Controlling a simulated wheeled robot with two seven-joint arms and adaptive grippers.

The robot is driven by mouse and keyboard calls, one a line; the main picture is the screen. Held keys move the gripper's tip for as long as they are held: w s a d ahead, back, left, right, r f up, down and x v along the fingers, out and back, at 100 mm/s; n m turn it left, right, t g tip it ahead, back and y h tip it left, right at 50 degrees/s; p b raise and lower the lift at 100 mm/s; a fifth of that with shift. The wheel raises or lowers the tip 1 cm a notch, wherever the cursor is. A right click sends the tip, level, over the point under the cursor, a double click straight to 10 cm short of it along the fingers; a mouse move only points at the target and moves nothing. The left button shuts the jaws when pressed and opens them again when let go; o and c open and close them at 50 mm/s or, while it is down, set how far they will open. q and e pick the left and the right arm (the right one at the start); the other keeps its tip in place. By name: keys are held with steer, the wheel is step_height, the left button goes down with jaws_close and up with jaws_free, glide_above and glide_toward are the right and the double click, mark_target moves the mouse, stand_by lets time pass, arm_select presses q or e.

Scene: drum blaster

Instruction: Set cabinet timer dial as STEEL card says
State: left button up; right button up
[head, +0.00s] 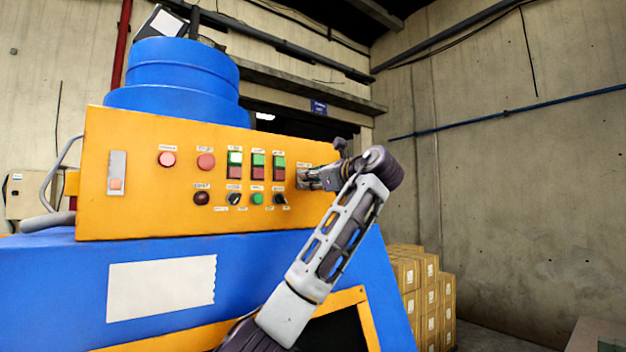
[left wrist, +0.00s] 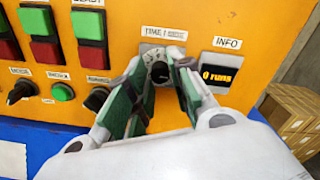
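A small gap seems to show between the fingertips and the knob. In the head view my left gripper (head: 312,180) covers most of the dial. The dial's exact setting is too small to read. No readable STEEL card shows. My right gripper is not in view.
Next to the dial, the INFO display (left wrist: 220,75) reads "0 runs". Green and red buttons, knobs and lamps lie left of the dial. A blank-looking white sheet (head: 162,288) is on the blue machine body (head: 50,290). Stacked boxes (head: 432,292) stand right of the machine.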

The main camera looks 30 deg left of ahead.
arm_select(q)
jaws_close()
